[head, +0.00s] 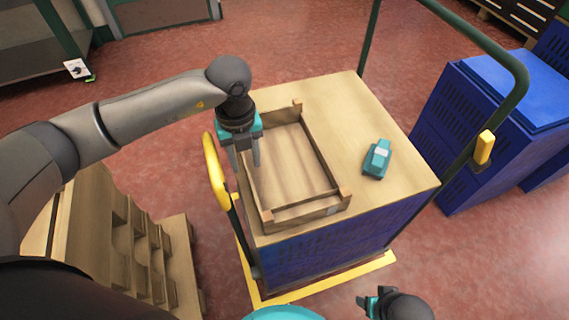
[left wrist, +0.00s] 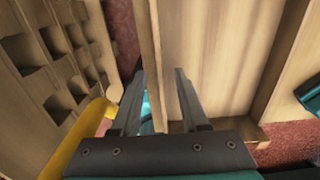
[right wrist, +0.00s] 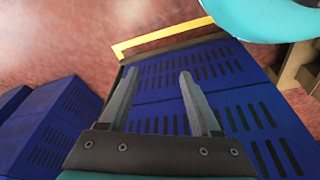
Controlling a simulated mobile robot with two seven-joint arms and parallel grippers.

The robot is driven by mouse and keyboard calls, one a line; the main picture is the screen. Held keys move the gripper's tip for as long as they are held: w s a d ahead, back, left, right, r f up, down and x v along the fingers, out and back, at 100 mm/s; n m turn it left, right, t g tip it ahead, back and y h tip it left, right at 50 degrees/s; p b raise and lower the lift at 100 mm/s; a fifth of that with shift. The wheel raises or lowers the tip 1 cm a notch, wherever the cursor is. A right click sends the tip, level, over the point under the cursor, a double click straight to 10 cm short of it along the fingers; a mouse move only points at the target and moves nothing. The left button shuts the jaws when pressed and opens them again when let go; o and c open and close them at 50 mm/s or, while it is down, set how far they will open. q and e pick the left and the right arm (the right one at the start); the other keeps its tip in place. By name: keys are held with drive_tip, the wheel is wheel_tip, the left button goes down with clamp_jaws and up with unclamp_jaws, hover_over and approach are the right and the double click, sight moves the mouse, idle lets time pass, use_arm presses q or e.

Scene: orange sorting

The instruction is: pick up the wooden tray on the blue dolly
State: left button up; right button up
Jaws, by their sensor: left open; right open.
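The wooden tray (head: 322,157) is a shallow, empty box on the left part of the wooden top of the blue dolly's load (head: 360,110). My left gripper (head: 246,168) points down at the tray's left wall, open. In the left wrist view, the tray wall (left wrist: 151,50) runs between the open fingers (left wrist: 158,74); whether they touch it I cannot tell. My right gripper (head: 370,302) is open and empty, low at the front of the dolly. In the right wrist view its fingers (right wrist: 159,75) point toward the blue crate side (right wrist: 225,75).
A teal device (head: 377,158) lies right of the tray. The dolly has a yellow-edged base (head: 330,284), a yellow grip (head: 214,170) at left and a green handle frame (head: 520,85) at right. Blue crates (head: 480,125) stand right; wooden shelving (head: 130,240) stands left.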

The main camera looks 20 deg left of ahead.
use_arm(q)
drive_tip(key=shift+f+b, duration=0.35)
drive_tip(key=shift+f, duration=0.75)
use_arm(e)
drive_tip(key=shift+w+r, duration=0.25)
drive_tip(key=shift+r, duration=0.25)
drive_tip(key=shift+w+r, duration=0.25)
drive_tip(key=shift+r, duration=0.2)
use_arm(q)
drive_tip(key=shift+c, duration=0.3)
clamp_jaws()
use_arm(e)
drive_tip(key=shift+a, duration=0.1)
